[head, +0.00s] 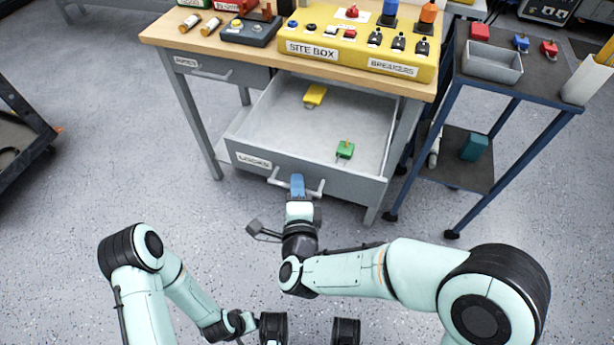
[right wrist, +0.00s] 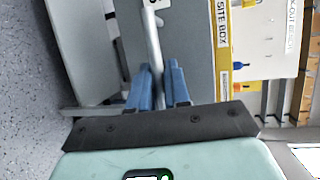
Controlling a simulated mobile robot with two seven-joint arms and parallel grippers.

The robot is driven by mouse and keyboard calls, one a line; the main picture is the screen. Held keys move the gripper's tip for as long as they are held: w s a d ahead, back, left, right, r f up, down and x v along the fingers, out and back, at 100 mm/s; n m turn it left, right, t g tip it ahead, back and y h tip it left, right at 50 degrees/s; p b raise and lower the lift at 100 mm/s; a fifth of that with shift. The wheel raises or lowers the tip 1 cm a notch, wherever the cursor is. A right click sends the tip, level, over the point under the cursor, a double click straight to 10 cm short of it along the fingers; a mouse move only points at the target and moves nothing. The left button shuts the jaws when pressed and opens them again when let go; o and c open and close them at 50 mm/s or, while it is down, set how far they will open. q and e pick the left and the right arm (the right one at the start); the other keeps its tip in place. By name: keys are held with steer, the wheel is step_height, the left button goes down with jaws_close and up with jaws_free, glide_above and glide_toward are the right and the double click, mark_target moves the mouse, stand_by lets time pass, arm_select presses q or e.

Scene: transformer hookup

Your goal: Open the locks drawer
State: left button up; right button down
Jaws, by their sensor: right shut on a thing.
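The grey drawer labelled LOCKS (head: 330,178) stands pulled well out below the wooden bench top. A yellow padlock (head: 315,95) lies toward its back and a green padlock (head: 345,149) toward its front right. My right gripper (head: 297,185) is at the drawer front, its blue fingers shut on the pale bar handle (head: 313,192). In the right wrist view the handle (right wrist: 153,45) runs between the blue fingers (right wrist: 160,88). Of my left arm, links show at the lower left of the head view; its fingers are not visible.
The bench top (head: 160,36) carries a yellow site box (head: 345,50) and fuses. A closed drawer labelled FUSES (head: 220,70) is at its left. A cart (head: 515,82) with a grey tray (head: 492,66) stands close on the right.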

arm_select(q)
steer(key=shift+s+f, duration=0.1)
steer(key=shift+s, duration=0.05)
arm_select(e)
steer(key=shift+s+a, duration=0.25)
steer(key=shift+s, duration=0.7)
steer(key=shift+s+a, duration=0.25)
steer(key=shift+s, duration=0.7)
steer(key=c, duration=1.2)
jaws_free()
arm_select(q)
steer(key=shift+s, duration=0.1)
arm_select(e)
steer(key=shift+o, duration=0.2)
